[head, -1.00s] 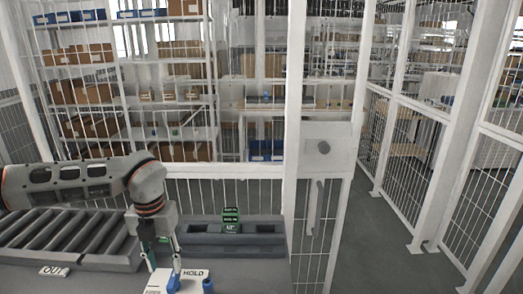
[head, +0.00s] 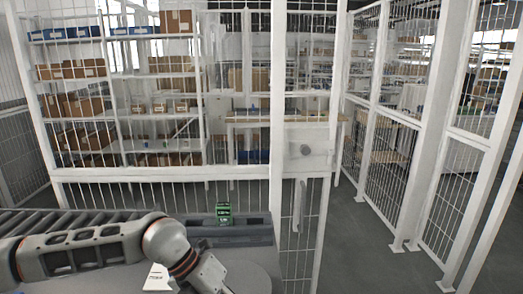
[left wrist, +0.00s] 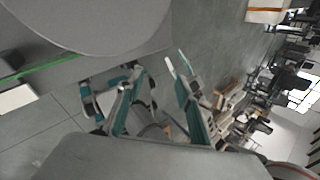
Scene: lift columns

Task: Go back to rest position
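My left arm crosses the lower left of the head view, and its wrist runs down to the bottom edge near the middle. The fingers are not visible there. In the left wrist view my left gripper (left wrist: 150,82) has its teal fingers spread apart, with no object seen between them. A grey rounded surface fills the upper left of that view, and grey floor lies beyond the fingers. My right gripper is in neither view.
A green box (head: 224,213) sits on a dark grey stand (head: 248,234) beside the roller conveyor (head: 40,220). A white pad (head: 157,278) lies partly behind my arm. White mesh fencing (head: 277,180) and shelves stand behind. Aisle floor (head: 362,245) on the right is clear.

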